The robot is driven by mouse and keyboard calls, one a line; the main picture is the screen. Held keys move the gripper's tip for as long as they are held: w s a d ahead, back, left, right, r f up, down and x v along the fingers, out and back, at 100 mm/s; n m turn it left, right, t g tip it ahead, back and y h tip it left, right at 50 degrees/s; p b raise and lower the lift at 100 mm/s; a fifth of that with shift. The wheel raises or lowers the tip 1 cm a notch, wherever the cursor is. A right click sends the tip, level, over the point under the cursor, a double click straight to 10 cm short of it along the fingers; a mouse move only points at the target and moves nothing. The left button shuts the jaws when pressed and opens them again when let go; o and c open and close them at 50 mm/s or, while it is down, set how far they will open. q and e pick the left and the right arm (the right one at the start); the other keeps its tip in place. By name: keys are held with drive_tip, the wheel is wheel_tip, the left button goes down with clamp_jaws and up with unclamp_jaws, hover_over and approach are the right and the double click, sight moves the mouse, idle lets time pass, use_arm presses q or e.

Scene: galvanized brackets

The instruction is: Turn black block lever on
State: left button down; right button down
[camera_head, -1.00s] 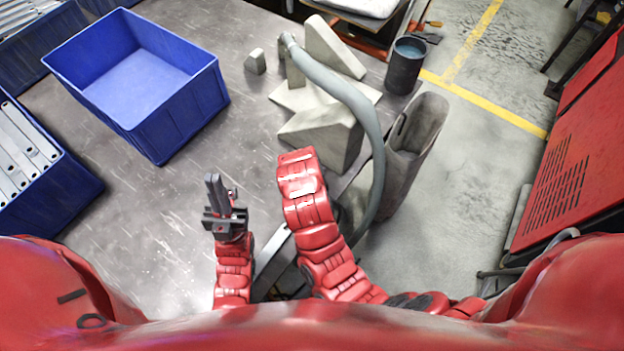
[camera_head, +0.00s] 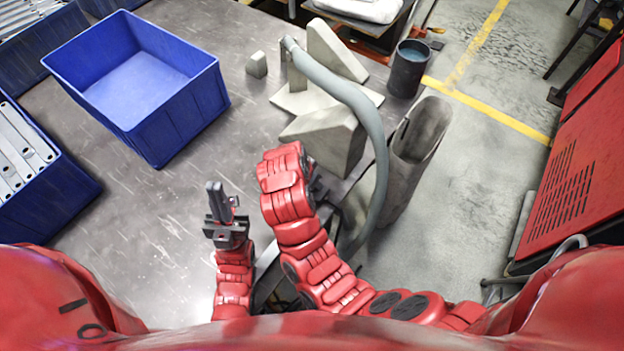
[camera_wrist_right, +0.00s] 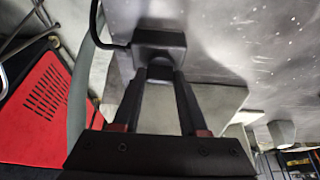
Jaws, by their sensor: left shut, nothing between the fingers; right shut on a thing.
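The black block (camera_wrist_right: 160,44) shows in the right wrist view, with a dark cable running off its left side. My right gripper (camera_wrist_right: 160,74) is shut, with its fingertips meeting at the block's near side. What it grips looks like the block's lever, which the fingertips mostly hide. I cannot tell the lever's position. In the head view my right arm covers the block and the right gripper. My left gripper (camera_head: 219,192) is shut and empty above the bare tabletop, left of my right arm.
A blue empty crate (camera_head: 190,103) and a blue crate of metal brackets (camera_head: 62,195) stand on the left of the grey table (camera_head: 150,225). Pale angular blocks (camera_head: 325,130) and a thick grey hose (camera_head: 372,120) lie beyond my right arm. A dark bucket (camera_head: 406,72) stands behind.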

drive_tip(key=shift+c, duration=2.2)
unclamp_jaws()
drive_tip(key=shift+r, duration=0.1)
drive_tip(key=p+v, duration=0.5)
drive_tip(key=v, duration=1.2)
